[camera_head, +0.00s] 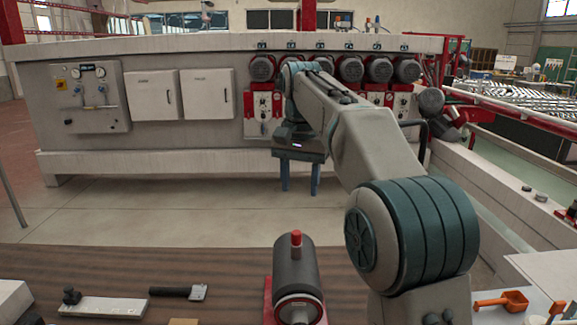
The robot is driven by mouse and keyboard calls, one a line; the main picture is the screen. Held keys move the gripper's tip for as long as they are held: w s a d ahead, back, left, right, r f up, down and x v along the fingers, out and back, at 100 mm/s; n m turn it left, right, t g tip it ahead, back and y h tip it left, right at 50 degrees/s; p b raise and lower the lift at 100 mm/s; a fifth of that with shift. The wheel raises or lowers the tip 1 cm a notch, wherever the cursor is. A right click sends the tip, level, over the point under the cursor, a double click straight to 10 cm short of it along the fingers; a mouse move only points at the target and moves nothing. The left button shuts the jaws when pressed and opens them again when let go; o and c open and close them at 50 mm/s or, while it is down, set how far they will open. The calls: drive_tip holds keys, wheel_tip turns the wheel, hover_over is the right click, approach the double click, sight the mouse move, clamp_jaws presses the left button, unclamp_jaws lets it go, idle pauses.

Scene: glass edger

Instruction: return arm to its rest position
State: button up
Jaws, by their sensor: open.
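My arm (372,150) rises from the lower right of the head view, bends at its large ribbed joint and reaches forward over the bench. My gripper (300,180) hangs at its far end, pointing down, with its two blue fingers apart. Nothing is between the fingers. The gripper is in front of the glass edger (190,140) in this view and covers part of its base and the floor. I cannot tell how far it is from the machine.
A brown bench (130,265) fills the front. Open floor (150,205) lies beyond the bench.

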drive_tip(key=s+d+f+n+t, duration=0.1)
drive_tip(key=s+d+f, duration=0.2)
drive_tip(key=s+f, duration=0.3)
drive_tip(key=s+d+f+n+t, duration=0.1)
drive_tip(key=s+d+f, duration=0.3)
drive_tip(key=s, duration=0.8)
drive_tip(key=s+d+f+n+t+b, duration=0.1)
drive_tip(key=s+d+f, duration=0.3)
drive_tip(key=s+f, duration=0.4)
drive_tip(key=shift+s+n+t, duration=0.3)
drive_tip(key=shift+s+n, duration=0.2)
drive_tip(key=shift+n, duration=0.1)
